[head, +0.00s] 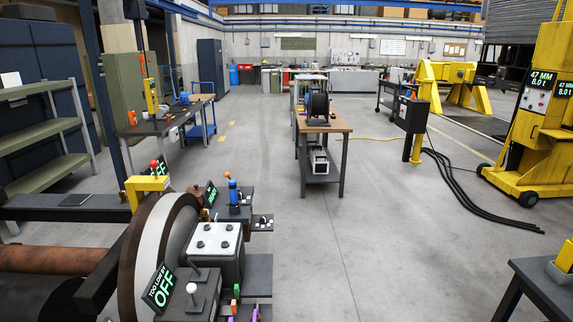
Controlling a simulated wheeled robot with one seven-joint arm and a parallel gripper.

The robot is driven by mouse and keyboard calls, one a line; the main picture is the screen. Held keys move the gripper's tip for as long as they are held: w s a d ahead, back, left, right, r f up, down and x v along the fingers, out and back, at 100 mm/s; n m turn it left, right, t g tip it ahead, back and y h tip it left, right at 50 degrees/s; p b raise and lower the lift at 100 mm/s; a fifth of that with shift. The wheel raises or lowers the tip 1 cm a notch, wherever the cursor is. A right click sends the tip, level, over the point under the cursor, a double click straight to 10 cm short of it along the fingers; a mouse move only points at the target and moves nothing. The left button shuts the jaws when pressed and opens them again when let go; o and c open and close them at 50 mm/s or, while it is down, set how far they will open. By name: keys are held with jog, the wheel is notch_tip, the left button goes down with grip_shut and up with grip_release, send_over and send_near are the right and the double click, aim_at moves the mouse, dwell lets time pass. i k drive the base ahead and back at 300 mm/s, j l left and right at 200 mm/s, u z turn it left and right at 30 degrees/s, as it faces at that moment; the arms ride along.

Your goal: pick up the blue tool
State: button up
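A small upright blue object (233,192), which may be the blue tool, stands on a dark block on the machine beside the large wheel at lower left. Another blue item (184,98) sits on the dark workbench at back left, next to a yellow device. Both are small, and I cannot tell for certain which is the blue tool. My gripper is not in the head view.
A railcar wheel (160,240) and a control box (216,245) fill the lower left. A wooden-topped cart (335,125) stands mid-floor. A yellow jack (545,110) stands right, with black cables on the floor. A dark table (540,287) is at lower right. The central floor (350,240) is clear.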

aim_at(232, 184)
jog(key=i, duration=2.6)
jog(key=i+u, duration=0.4)
jog(key=i+l+u, duration=0.3)
jog(key=i+u, duration=0.15)
jog(key=i+l+u, duration=0.4)
jog(key=j+u, duration=0.1)
jog(key=u, duration=3.3)
